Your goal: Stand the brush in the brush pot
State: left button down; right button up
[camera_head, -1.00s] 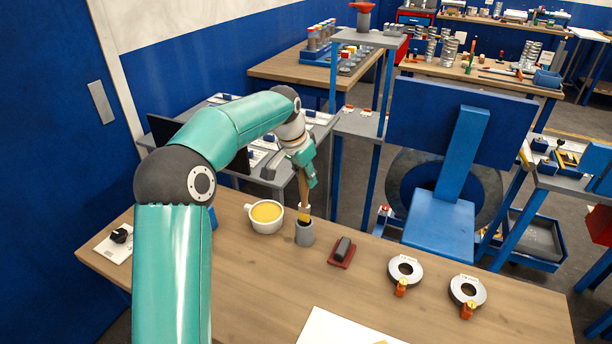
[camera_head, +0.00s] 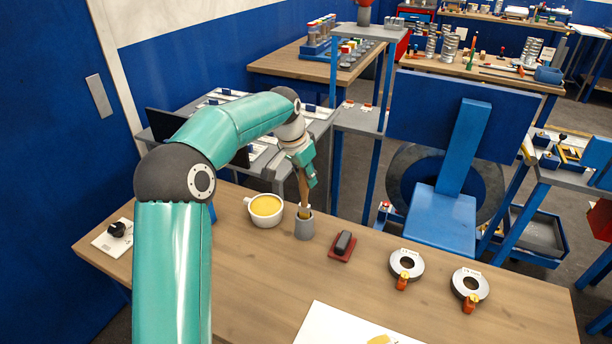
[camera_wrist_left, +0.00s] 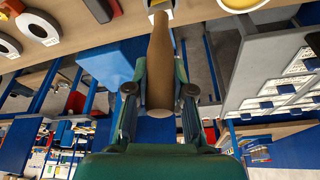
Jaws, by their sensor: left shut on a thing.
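The brush (camera_head: 303,188) has a brown wooden handle and stands nearly upright. Its lower end is inside the mouth of the grey brush pot (camera_head: 305,229), and the pot wall hides its tip. My left gripper (camera_head: 305,172) is above the pot and shut on the handle. In the left wrist view the handle (camera_wrist_left: 160,60) runs between the two fingers of my left gripper (camera_wrist_left: 160,92). The pot (camera_wrist_left: 160,4) shows only in part at the top edge there. My right gripper is not in view.
A white cup with yellow contents (camera_head: 265,211) stands close left of the pot. A dark block on a red base (camera_head: 342,246) lies to the right, with two grey rings (camera_head: 407,264) (camera_head: 470,285) farther right. A white sheet (camera_head: 340,328) lies in front.

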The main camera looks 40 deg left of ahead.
aim_at(306, 190)
pick_arm(q)
jog(key=shift+f+b, duration=1.7)
jog(key=shift+f, duration=0.7)
jog(key=c, duration=0.9)
grip_release()
jog(key=shift+c, duration=0.2)
jog(key=shift+r, duration=0.15)
jog(key=v, duration=1.1)
jog(key=shift+s+r, duration=0.15)
jog(key=shift+r, duration=0.15)
